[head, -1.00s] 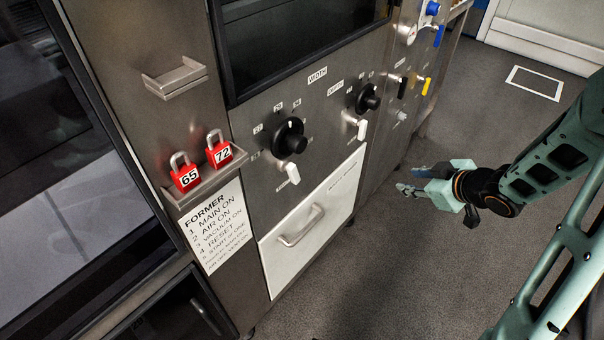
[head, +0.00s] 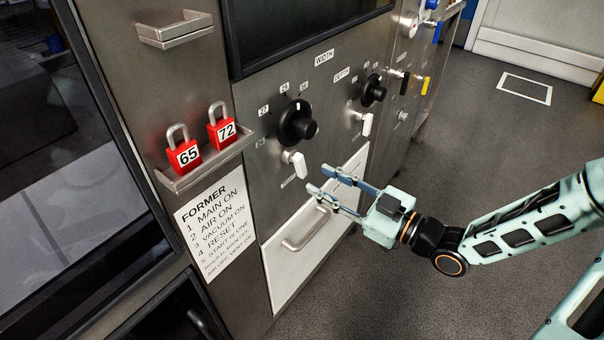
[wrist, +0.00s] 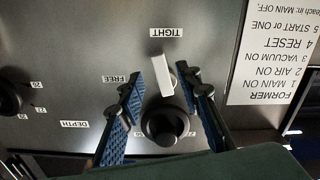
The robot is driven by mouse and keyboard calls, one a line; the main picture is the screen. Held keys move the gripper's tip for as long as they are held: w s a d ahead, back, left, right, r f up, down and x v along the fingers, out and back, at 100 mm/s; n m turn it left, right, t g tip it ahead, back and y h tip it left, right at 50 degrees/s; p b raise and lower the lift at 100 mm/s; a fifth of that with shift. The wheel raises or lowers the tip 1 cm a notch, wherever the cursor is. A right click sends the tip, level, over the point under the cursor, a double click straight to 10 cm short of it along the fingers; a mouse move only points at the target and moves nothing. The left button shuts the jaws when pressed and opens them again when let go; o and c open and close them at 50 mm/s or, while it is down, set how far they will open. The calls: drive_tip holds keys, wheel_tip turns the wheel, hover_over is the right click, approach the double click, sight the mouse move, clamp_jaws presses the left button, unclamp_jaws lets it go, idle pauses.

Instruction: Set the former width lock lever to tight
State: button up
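The white former width lock lever (head: 296,164) sits on the steel panel just below the black width knob (head: 297,124). In the wrist view, which is upside down, the lever (wrist: 161,76) lies between the knob (wrist: 165,124) and the TIGHT label (wrist: 166,32). The FREE label (wrist: 115,78) is to its left there. I cannot tell for sure which end of the lever is its pivot. My gripper (head: 318,178) is open and empty, to the right of the lever in the head view. In the wrist view its blue-padded fingers frame the lever, apparently without touching it.
A second white lever (head: 366,124) sits below the depth knob (head: 373,91) to the right. A white drawer front with a handle (head: 305,232) is below my gripper.

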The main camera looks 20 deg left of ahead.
sight(305, 172)
drive_tip(key=b+x, duration=0.1)
drive_tip(key=x, duration=0.5)
drive_tip(key=shift+a, duration=0.2)
clamp_jaws()
